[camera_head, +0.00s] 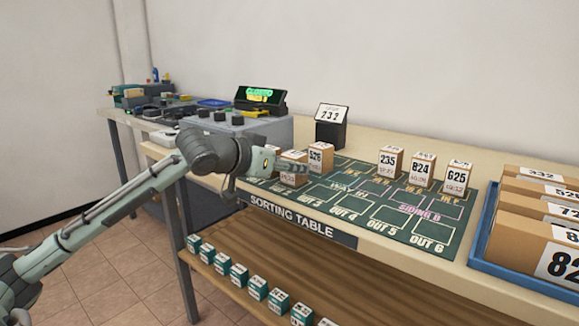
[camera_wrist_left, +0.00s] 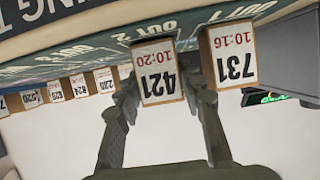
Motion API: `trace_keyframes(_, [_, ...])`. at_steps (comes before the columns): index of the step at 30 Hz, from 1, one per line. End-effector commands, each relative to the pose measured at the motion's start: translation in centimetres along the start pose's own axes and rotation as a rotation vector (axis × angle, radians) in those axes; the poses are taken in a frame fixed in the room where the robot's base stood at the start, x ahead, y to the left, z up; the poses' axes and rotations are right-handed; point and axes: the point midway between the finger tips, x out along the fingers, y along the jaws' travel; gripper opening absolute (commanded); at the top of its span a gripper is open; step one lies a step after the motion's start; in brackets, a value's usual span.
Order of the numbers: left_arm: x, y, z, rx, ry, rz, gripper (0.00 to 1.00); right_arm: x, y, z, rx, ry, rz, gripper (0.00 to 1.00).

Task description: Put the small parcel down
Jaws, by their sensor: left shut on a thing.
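My left gripper (camera_head: 277,166) reaches in from the left over the near left part of the sorting table. It is shut on a small brown parcel (camera_head: 294,175), which reads 421 and 10:20 in the upside-down left wrist view (camera_wrist_left: 159,74). The parcel is upright between the fingers, by the OUT 2 marking on the green mat (camera_head: 375,208). I cannot tell whether its base touches the mat. A parcel marked 731 (camera_wrist_left: 233,55) stands close beside it; the gripper partly hides it in the head view. My right gripper is not in view.
Another parcel (camera_head: 320,157) stands just behind the held one. Parcels 235 (camera_head: 390,162), 824 (camera_head: 422,170) and 625 (camera_head: 456,178) line the mat's back. A blue tray (camera_head: 484,237) of larger boxes is at right. The mat's front OUT 3 to OUT 6 areas are bare.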

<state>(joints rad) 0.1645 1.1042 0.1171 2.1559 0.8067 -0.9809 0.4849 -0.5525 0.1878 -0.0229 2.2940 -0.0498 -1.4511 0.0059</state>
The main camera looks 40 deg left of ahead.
Motion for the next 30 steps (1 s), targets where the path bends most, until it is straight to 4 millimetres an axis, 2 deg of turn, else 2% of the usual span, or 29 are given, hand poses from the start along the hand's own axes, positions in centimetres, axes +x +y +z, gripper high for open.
trace_keyframes(8, [0.1,0.0,0.3,0.0,0.0,0.0,0.06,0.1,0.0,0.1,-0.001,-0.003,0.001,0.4])
trace_keyframes(9, [0.1,0.0,0.3,0.0,0.0,0.0,0.42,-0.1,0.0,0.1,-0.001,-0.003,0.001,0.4])
trace_keyframes(10, [0.1,0.0,0.3,0.0,0.0,0.0,0.45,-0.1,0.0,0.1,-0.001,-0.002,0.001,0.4])
trace_keyframes(22, [-0.2,0.0,-0.1,0.001,0.0,0.0,0.47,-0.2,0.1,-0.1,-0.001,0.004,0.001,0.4])
trace_keyframes(27, [-2.1,-0.1,0.2,0.0,-0.003,-0.001,0.47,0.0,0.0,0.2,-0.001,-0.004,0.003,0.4])
trace_keyframes(30, [-3.9,0.0,0.2,-0.001,-0.001,0.001,0.47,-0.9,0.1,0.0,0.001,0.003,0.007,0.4])
